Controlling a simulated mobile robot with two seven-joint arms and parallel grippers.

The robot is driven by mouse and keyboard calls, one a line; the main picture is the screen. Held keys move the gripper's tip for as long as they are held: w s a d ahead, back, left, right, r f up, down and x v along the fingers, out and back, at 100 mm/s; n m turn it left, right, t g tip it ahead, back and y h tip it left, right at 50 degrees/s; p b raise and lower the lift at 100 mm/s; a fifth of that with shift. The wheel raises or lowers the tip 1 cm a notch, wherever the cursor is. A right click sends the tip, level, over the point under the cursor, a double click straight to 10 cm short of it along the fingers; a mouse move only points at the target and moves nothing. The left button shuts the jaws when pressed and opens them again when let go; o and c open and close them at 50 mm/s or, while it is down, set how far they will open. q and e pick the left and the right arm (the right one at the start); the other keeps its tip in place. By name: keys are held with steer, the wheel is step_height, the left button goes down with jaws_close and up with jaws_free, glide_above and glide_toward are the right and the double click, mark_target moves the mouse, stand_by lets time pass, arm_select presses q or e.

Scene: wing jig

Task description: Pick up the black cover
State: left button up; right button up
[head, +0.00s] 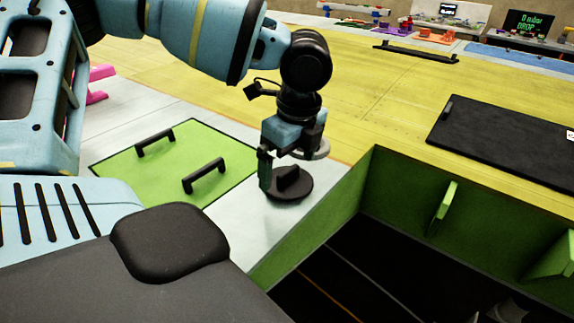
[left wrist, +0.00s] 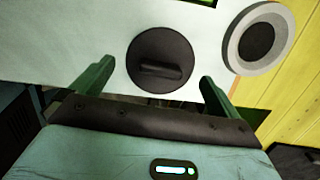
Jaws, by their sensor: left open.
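The black cover (head: 288,186) is a round black disc with a raised bar grip across its top. It lies flat on the pale surface beside the green-walled opening, and also shows in the left wrist view (left wrist: 160,60). My left gripper (head: 284,170) points down just above the cover and partly hides it in the head view. In the left wrist view its green fingers (left wrist: 157,72) are spread wide, one on each side of the cover, with nothing between them in their grasp. My right gripper is not in view.
A grey ring with a dark centre (left wrist: 258,40) lies close beside the cover. A green panel (head: 170,165) with two black handles is to the left. A deep green-walled opening (head: 330,215) is to the right, and a black slab (head: 500,140) lies on the yellow surface.

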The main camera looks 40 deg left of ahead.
arm_select(q)
steer(key=shift+w+a+f, duration=0.1)
steer(key=shift+a+f, duration=0.05)
steer(key=shift+f, duration=0.55)
steer(key=shift+a+f, duration=0.1)
steer(key=shift+f, duration=0.55)
steer(key=shift+c, duration=0.3)
steer(key=c, duration=0.8)
steer(key=shift+r, duration=0.1)
steer(key=shift+r, duration=0.45)
steer(key=r, duration=0.1)
steer(key=s+r, duration=0.1)
steer(key=shift+d+r, duration=0.3)
steer(key=shift+d, duration=0.1)
steer(key=s+d, duration=0.3)
steer(key=s+d+r, duration=0.1)
steer(key=s+d, duration=0.2)
steer(key=s, duration=0.1)
steer(key=s+d, duration=0.3)
steer(key=s, duration=0.1)
steer(key=shift+s+d+r+b, duration=0.2)
steer(key=shift+s+b, duration=0.05)
steer(key=shift+b, duration=0.15)
